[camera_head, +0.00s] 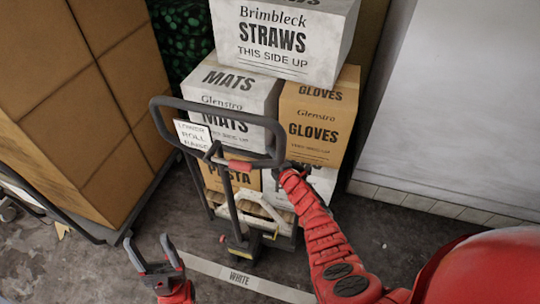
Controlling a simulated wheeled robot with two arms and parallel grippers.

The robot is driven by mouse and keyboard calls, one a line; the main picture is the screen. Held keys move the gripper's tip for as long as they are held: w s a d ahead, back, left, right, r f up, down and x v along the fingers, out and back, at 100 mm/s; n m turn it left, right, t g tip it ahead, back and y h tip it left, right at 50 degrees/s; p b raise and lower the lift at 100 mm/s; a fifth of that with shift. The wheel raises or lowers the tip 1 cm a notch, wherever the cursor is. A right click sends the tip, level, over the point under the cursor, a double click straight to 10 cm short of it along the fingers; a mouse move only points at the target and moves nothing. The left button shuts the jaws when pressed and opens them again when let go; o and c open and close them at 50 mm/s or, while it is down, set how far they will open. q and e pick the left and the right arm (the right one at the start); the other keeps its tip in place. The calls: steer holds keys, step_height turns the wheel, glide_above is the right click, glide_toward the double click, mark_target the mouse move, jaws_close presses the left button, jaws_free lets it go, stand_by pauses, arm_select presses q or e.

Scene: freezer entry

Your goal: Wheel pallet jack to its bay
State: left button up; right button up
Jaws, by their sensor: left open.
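The pallet jack's dark loop handle (219,110) stands upright in the middle, with a small white sign (190,135) reading LOWER, ROLL, RAISE hanging at its left side. The jack's lower frame (238,246) sits on the floor in front of a load of stacked boxes. My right gripper (286,168) is at the handle's lower right corner. Its fingers are too small and dark to tell whether they close on the bar. My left gripper (152,258) is open and empty, low at the left, apart from the jack.
Boxes marked STRAWS (279,40), MATS (234,90) and GLOVES (318,118) are stacked behind the handle. A tall brown carton stack (85,90) stands at left. A white wall (460,110) is at right. A white floor strip (270,285) reads WHITE. Grey floor lies at bottom left.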

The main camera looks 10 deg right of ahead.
jaws_close()
stand_by(1.0)
